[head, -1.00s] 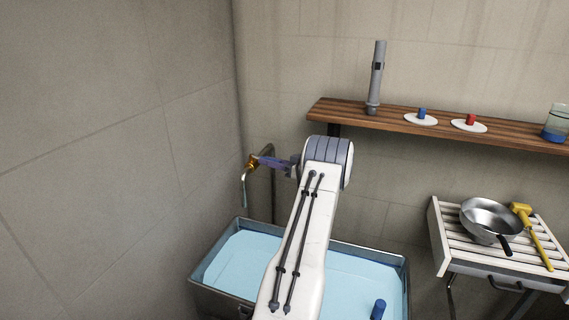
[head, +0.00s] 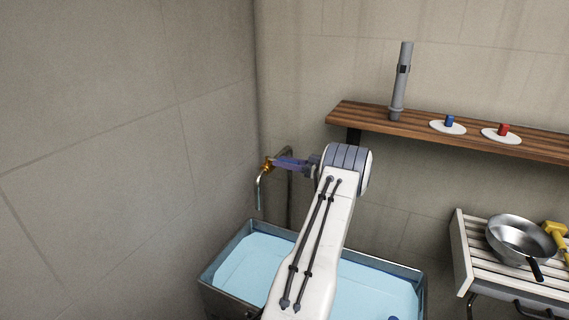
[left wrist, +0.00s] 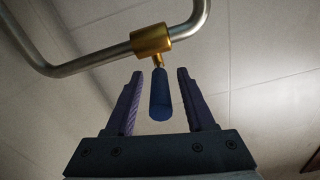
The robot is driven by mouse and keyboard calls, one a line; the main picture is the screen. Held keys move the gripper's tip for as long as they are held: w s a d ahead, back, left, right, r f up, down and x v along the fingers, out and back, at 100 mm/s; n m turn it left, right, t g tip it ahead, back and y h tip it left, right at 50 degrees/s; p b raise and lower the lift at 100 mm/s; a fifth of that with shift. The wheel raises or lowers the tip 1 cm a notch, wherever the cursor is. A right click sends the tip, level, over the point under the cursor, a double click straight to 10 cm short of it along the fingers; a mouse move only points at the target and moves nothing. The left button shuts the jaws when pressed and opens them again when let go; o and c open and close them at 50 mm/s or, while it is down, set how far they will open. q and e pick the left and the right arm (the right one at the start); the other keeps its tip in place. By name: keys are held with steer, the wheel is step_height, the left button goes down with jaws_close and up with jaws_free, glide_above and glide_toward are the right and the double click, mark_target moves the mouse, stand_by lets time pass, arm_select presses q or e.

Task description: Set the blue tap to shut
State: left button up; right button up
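The tap is a brass valve body (head: 267,164) on a bent metal pipe above the left end of the tank (head: 212,272). In the left wrist view, its blue lever (left wrist: 160,97) hangs from the brass body (left wrist: 151,41) and points toward my palm. My left gripper (head: 277,163) is at the tap. In the left wrist view, its fingers (left wrist: 160,74) stand open on either side of the lever, with a gap on both sides. In the head view, the fingers hide the lever. My right gripper is out of view.
The tank holds pale blue water below my left arm. A wooden shelf (head: 430,132) on the back wall carries a grey cylinder (head: 402,82) and two white discs with blue and red pegs. A slatted rack (head: 480,265) with a pan (head: 517,238) stands right. The side wall is close left.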

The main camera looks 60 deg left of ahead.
arm_select(q)
steer(key=shift+w+d, duration=0.2)
steer(key=shift+w+d+f, duration=0.1)
steer(key=shift+d, duration=0.05)
steer(key=b+v, duration=0.2)
steer(key=v, duration=0.8)
